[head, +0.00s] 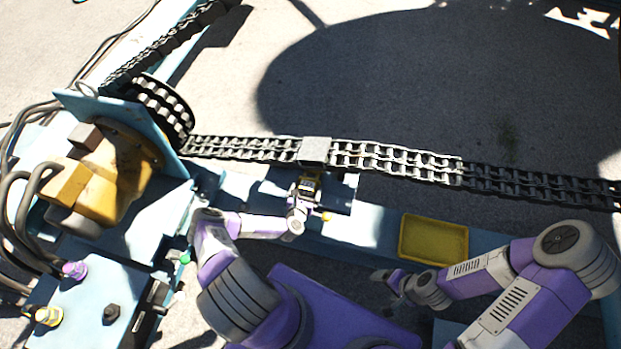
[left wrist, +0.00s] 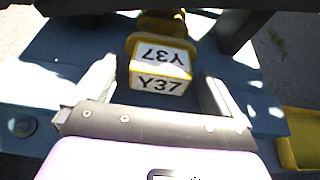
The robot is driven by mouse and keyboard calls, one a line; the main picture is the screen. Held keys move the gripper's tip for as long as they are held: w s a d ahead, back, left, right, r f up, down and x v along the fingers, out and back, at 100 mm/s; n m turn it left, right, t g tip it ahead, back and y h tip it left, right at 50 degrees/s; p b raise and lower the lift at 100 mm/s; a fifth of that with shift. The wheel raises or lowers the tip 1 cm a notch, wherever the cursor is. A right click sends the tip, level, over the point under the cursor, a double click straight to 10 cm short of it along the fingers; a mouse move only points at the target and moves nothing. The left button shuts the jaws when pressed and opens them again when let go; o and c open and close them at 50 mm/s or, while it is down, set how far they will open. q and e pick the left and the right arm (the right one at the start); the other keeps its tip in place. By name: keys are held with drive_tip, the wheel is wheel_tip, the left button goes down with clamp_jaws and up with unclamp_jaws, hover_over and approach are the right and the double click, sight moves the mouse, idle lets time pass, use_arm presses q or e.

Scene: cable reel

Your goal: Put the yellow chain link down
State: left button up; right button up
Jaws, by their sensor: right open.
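The yellow chain link (head: 309,184) has white faces marked Y37 and is at the blue beam, just in front of the chain. In the left wrist view the link (left wrist: 160,76) sits between the two fingers of my left gripper (left wrist: 158,88). Gaps show between the fingers and the link on both sides, so the gripper looks open around it. In the head view my left gripper (head: 304,190) partly covers the link. Whether the link's underside rests on the beam is hidden. My right gripper (head: 388,279) is open and empty, low in front of the beam.
A chain (head: 400,162) runs across behind the link, with a light grey block (head: 315,150) on it. A yellow tray (head: 403,238) sits on the blue beam (head: 375,222) to the right. A sprocket (head: 163,105) and yellow motor (head: 110,180) stand at left.

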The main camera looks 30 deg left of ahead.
use_arm(q)
drive_tip(key=c, duration=1.5)
drive_tip(key=shift+r, duration=0.1)
